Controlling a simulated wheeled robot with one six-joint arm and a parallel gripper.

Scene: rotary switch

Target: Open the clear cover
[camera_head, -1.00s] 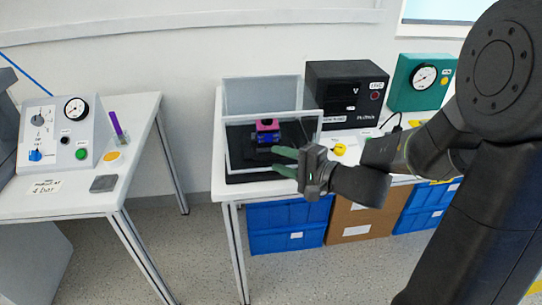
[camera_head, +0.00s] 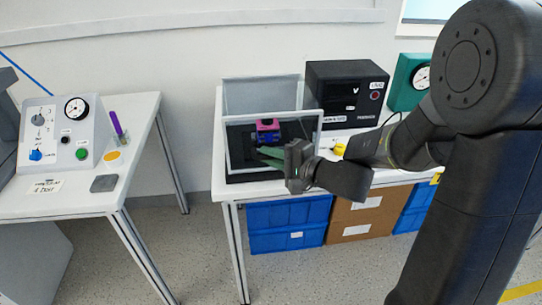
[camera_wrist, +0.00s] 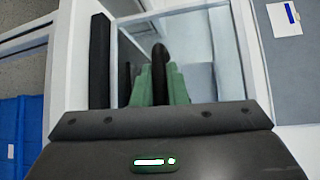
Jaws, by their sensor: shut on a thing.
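The clear cover (camera_head: 318,140) is a see-through box with pale edges, on a black base (camera_head: 240,178) at the near left of the middle table. Inside it sits a small blue and magenta device (camera_head: 267,131). My gripper (camera_head: 268,156) is at the cover's lower front, its green fingers close together. In the wrist view, the green fingers (camera_wrist: 160,82) are shut on a dark upright part (camera_wrist: 160,56), which looks like the cover's handle. The cover's pale frame (camera_wrist: 127,62) shows around the fingers.
A black power box (camera_head: 345,92) stands right of the cover, with a green gauge box (camera_head: 405,85) beyond. A grey control panel (camera_head: 60,125) is on the left table. Blue bins (camera_head: 290,222) and a brown box (camera_head: 357,215) stand below.

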